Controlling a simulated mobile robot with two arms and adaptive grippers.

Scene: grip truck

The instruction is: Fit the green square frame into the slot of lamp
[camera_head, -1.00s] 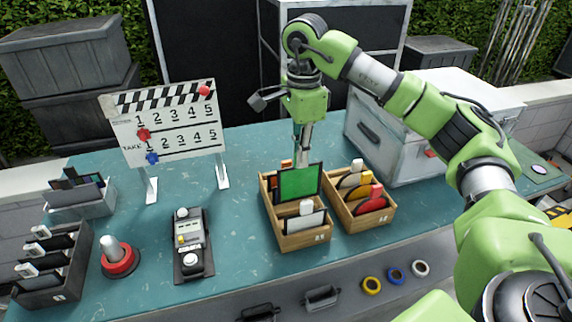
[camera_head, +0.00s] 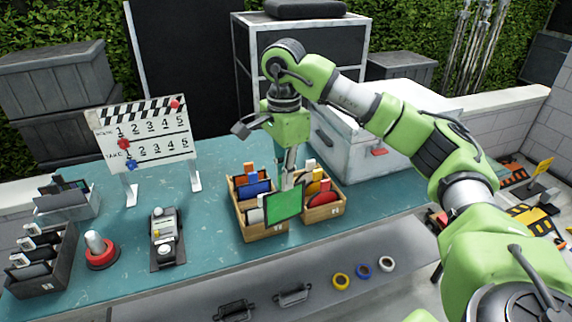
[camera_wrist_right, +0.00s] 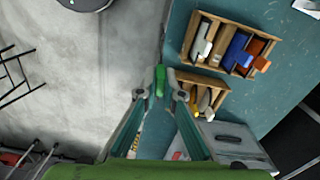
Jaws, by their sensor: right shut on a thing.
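The green square frame (camera_head: 284,204) has a dark rim and a green pane, and hangs slightly tilted in front of the two wooden boxes. My right gripper (camera_head: 287,182) is shut on its upper part. In the right wrist view the frame (camera_wrist_right: 160,76) shows nearly edge-on between the fingertips (camera_wrist_right: 160,94), close to the table's front edge. It appears held clear of the boxes. My left gripper is not in view.
The left wooden box (camera_head: 262,234) and right wooden box (camera_head: 325,212) hold several coloured plates. A clapperboard (camera_head: 145,138), a red-based knob (camera_head: 102,252) and a dark device (camera_head: 166,240) stand to the left. A large grey case (camera_head: 365,152) stands behind. Floor at far right shows clutter.

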